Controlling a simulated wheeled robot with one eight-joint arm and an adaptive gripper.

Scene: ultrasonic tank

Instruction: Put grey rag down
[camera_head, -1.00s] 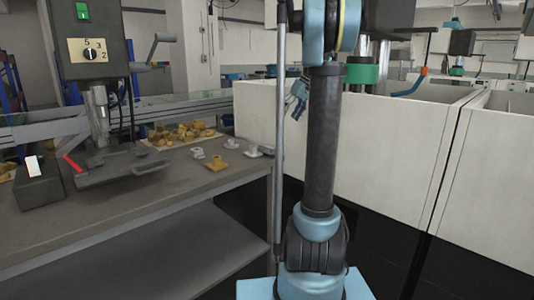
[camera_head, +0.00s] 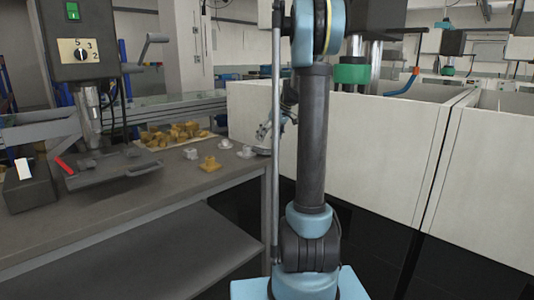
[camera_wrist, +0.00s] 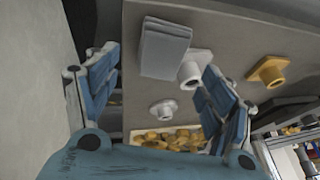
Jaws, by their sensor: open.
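The grey rag (camera_wrist: 165,48) shows in the wrist view as a folded, flat rectangle over the grey table top (camera_wrist: 225,30). It appears to lie on the table, close beside a white flanged fitting (camera_wrist: 195,68); I cannot tell if they touch. My gripper (camera_wrist: 162,62) is open, with its blue fingers spread apart to either side of the rag and neither visibly pressing on it. In the head view my gripper (camera_head: 268,130) is low by the table's right end, partly behind my arm. The rag is not clearly distinguishable there.
A yellow flanged fitting (camera_wrist: 268,72) and another white one (camera_wrist: 163,109) stand nearby. A tray of yellow parts (camera_head: 178,134) lies farther back. A drill press (camera_head: 85,45) stands at the left of the table. Pale tanks (camera_head: 340,135) are at the right.

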